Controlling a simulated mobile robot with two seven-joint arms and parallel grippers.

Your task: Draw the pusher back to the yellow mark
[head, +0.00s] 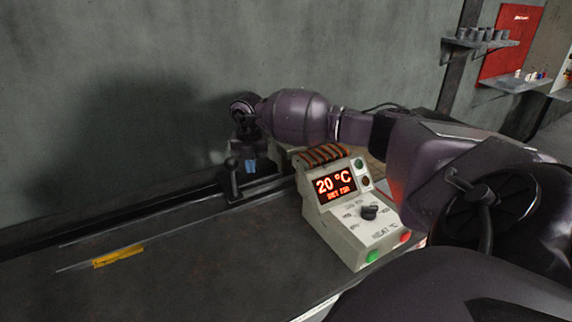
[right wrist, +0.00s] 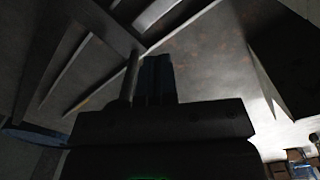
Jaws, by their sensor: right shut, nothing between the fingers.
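The pusher (head: 233,183) is a dark upright handle on a slide in a long black rail, left of the control box in the head view. The yellow mark (head: 118,256) lies flat on the bench, well to the left of the pusher and nearer the front. My right gripper (head: 250,166) points down just right of the handle, its bluish fingertips shut and empty. In the dark right wrist view the shut fingers (right wrist: 157,78) stand close beside a thin post, probably the handle; whether they touch I cannot tell. My left gripper is not in view.
A beige control box (head: 348,205) with a red "20 °C" display, a knob and buttons stands right of the gripper. A grey wall (head: 130,80) rises behind the rail. The bench (head: 200,270) is clear between pusher and mark.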

